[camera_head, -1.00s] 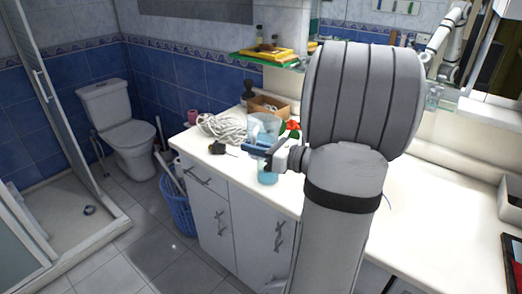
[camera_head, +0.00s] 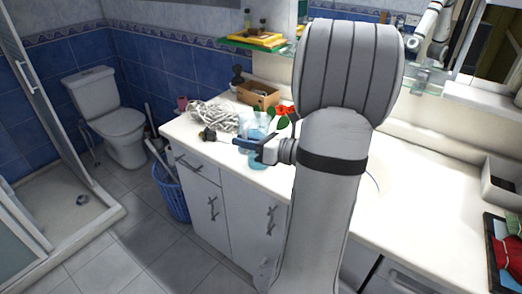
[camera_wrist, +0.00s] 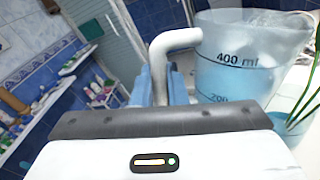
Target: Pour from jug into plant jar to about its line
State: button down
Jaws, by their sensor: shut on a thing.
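The clear jug (camera_head: 256,127) is upright in my gripper, in front of the plant on the counter. In the wrist view the jug (camera_wrist: 232,62) shows 400 ml and 200 marks and blue liquid near the 400 ml mark. My gripper (camera_head: 248,145) is shut on the jug's pale handle (camera_wrist: 172,42); its blue fingertips (camera_wrist: 160,88) lie on both sides of it. The plant, with red flowers (camera_head: 285,110) and green leaves (camera_wrist: 307,85), is just beyond the jug. Its jar (camera_wrist: 287,124) shows only partly at the right edge, with bluish contents; its line is hidden.
A bundle of pale rope (camera_head: 212,114) and a dark small object (camera_head: 207,134) lie left of the jug. A wooden box (camera_head: 258,95) stands behind. A glass shelf (camera_head: 252,45) hangs above.

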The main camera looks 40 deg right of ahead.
jog(key=shift+f+m, duration=0.15)
jog(key=shift+m, duration=0.15)
jog(key=shift+m+p, duration=0.3)
jog(key=shift+p, duration=0.65)
jog(key=shift+p, duration=0.3)
jog(key=shift+r+m+g+p, duration=0.3)
jog(key=shift+m+g+p, duration=0.15)
jog(key=shift+p, duration=0.6)
jog(key=shift+f+m, duration=0.15)
jog(key=shift+m, duration=0.1)
jog(key=shift+p, duration=0.3)
jog(key=shift+w+d+r+m+p, duration=0.15)
jog(key=shift+r+m+p, duration=0.2)
jog(key=shift+p, duration=0.9)
